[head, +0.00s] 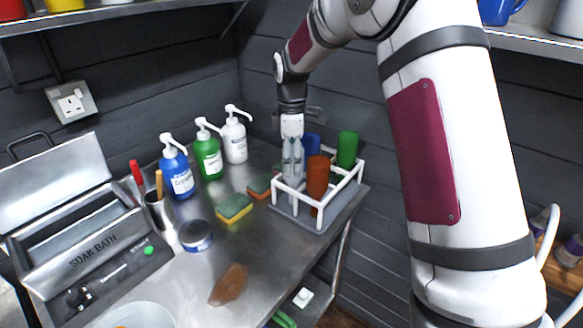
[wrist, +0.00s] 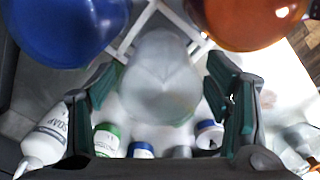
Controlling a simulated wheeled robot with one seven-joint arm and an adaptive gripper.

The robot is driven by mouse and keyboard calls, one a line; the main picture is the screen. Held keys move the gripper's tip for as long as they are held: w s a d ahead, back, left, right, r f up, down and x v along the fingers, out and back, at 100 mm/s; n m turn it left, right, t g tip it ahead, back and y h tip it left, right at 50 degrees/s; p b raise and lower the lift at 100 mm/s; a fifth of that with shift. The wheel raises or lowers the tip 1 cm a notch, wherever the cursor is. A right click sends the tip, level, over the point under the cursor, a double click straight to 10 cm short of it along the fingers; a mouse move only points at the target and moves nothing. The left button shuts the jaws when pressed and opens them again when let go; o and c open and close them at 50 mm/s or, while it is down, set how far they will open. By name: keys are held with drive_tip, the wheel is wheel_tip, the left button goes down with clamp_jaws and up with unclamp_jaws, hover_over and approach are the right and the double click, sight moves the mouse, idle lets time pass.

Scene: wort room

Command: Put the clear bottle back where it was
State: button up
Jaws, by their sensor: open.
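The clear bottle (head: 292,160) stands in the left part of the white rack (head: 329,207), beside the other bottles. In the wrist view the clear bottle (wrist: 162,78) lies between my two fingers, with a gap on each side. My gripper (head: 291,140) is above and around the bottle's top, coming down from above. The wrist view shows the green-padded fingers of my gripper (wrist: 163,95) spread apart. The bottle's lower part is partly hidden by the rack bars.
The rack also holds a blue bottle (head: 311,144), an orange one (head: 317,178) and a green one (head: 347,149). Pump bottles (head: 208,155), sponges (head: 234,208), a tin (head: 195,236) and a steel soak bath (head: 95,245) stand leftward. A brown spill (head: 229,285) lies in front.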

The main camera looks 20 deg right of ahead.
wheel_tip(320, 180, up, 9)
drive_tip(key=shift+s+f+b, duration=0.1)
drive_tip(key=shift+f+b, duration=0.05)
drive_tip(key=shift+b, duration=0.5)
drive_tip(key=s+r+m+t, duration=0.1)
drive_tip(key=s+r+m, duration=0.35)
drive_tip(key=s, duration=0.35)
drive_tip(key=s+r+m+t, duration=0.1)
drive_tip(key=s+r+m, duration=0.3)
drive_tip(key=s, duration=0.5)
drive_tip(key=s+f+m+t, duration=0.2)
drive_tip(key=s+m, duration=0.4)
drive_tip(key=s, duration=1)
drive_tip(key=shift+s+d+f+t, duration=0.25)
drive_tip(key=shift+s+d+t, duration=0.1)
drive_tip(key=shift+t, duration=0.15)
